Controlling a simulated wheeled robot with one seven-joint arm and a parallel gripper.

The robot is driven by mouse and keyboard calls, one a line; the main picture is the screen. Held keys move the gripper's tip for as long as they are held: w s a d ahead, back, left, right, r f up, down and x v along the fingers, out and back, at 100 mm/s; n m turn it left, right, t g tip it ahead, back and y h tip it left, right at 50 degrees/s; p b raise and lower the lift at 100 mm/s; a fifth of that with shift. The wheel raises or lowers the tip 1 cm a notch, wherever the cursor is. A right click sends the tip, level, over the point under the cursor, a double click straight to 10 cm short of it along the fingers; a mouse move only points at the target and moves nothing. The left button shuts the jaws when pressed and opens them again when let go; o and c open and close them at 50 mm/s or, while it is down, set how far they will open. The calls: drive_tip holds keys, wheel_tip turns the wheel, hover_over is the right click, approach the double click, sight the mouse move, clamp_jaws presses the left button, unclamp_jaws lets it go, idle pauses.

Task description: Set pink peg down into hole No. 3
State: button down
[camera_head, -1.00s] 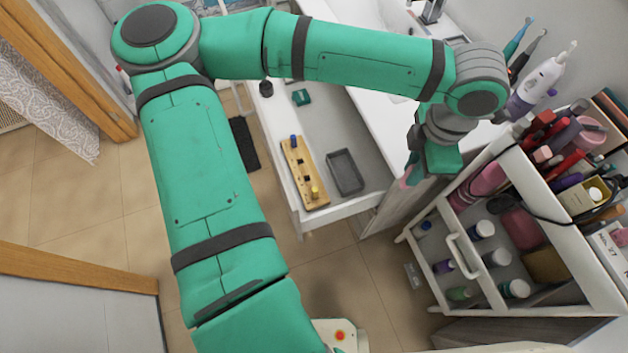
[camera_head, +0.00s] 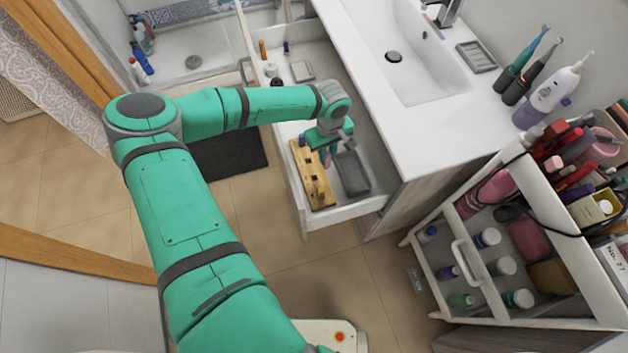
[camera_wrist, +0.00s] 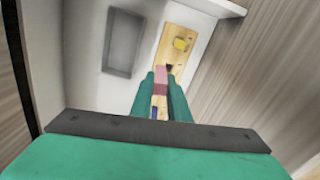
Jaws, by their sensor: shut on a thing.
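The wooden peg board (camera_head: 303,172) lies in the open drawer. In the wrist view the board (camera_wrist: 187,22) shows beyond and below my gripper. My gripper (camera_head: 325,154) is over the board in the head view. The wrist view shows my gripper (camera_wrist: 160,86) shut on the pink peg (camera_wrist: 160,79), with its end pointing toward the board. A yellow peg (camera_wrist: 181,44) stands near one end of the board, and a blue peg (camera_head: 302,140) near the other. A dark hole (camera_wrist: 170,66) shows just past the pink peg; hole numbers are not readable.
A grey tray (camera_head: 353,174) lies in the drawer beside the board. The white drawer's front wall (camera_head: 350,212) rises at its near end. The white counter (camera_head: 425,140) with a sink borders the drawer on the right. A cosmetics cart (camera_head: 490,285) stands at the lower right.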

drive_tip(key=a+f+m, duration=0.2)
drive_tip(key=a+f, duration=0.1)
drive_tip(key=a, duration=0.1)
hover_over(315, 172)
drive_tip(key=s, duration=0.3)
drive_tip(key=shift+w+f, duration=0.15)
drive_tip(key=shift+f, duration=2.45)
drive_tip(key=shift+w+f, duration=0.1)
drive_tip(key=shift+f, duration=2.45)
drive_tip(key=shift+a+f, duration=0.1)
drive_tip(key=shift+f, duration=0.05)
drive_tip(key=c, duration=1.7)
unclamp_jaws()
drive_tip(key=shift+c, duration=0.2)
drive_tip(key=shift+o, duration=0.3)
wheel_tip(315, 172, up, 12)
drive_tip(key=shift+r, duration=0.2)
